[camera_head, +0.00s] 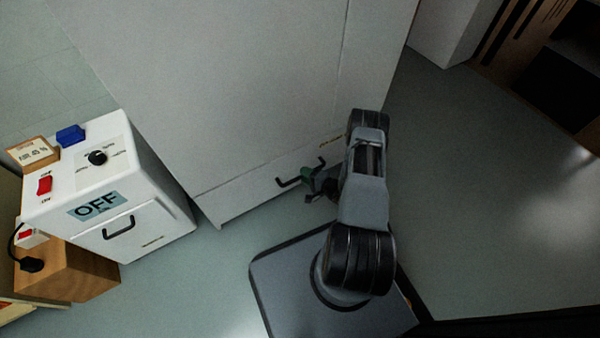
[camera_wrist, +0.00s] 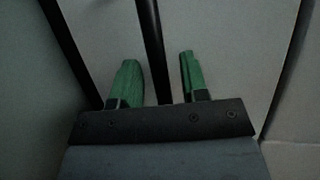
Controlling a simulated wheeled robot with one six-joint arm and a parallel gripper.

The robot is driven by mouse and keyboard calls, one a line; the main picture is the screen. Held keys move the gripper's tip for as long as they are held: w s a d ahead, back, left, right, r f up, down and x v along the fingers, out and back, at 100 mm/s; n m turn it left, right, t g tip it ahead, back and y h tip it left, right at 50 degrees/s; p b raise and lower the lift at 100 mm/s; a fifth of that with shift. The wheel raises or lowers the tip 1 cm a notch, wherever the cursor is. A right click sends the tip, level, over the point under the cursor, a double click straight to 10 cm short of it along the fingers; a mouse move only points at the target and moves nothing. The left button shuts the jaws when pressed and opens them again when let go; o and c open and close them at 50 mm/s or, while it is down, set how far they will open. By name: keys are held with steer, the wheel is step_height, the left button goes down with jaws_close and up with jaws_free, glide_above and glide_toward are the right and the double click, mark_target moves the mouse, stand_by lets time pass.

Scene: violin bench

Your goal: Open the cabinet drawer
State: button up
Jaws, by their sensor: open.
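The tall light-grey cabinet (camera_head: 215,95) stands in the middle of the head view. Its low drawer front (camera_head: 244,196) looks closed, flush with the cabinet. A black bar handle (camera_head: 287,183) sits on that front. My gripper (camera_head: 308,176) is at the handle, its green fingers partly hidden by my arm. In the wrist view my gripper (camera_wrist: 160,72) is open, with one green finger on each side of the dark handle bar (camera_wrist: 150,40). Gaps show between the bar and both fingers. Depth around the bar is hard to tell.
A white box (camera_head: 165,225) with an OFF display, knob, red switch and its own black handle (camera_head: 118,228) stands at left, beside a wooden block (camera_head: 85,275). Floor (camera_head: 470,200) is clear at right. A dark-and-wood shelf unit (camera_head: 520,40) stands at back right.

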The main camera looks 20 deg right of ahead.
steer(key=shift+w+a, duration=0.25)
steer(key=shift+w, duration=0.05)
jaws_close()
stand_by(0.3)
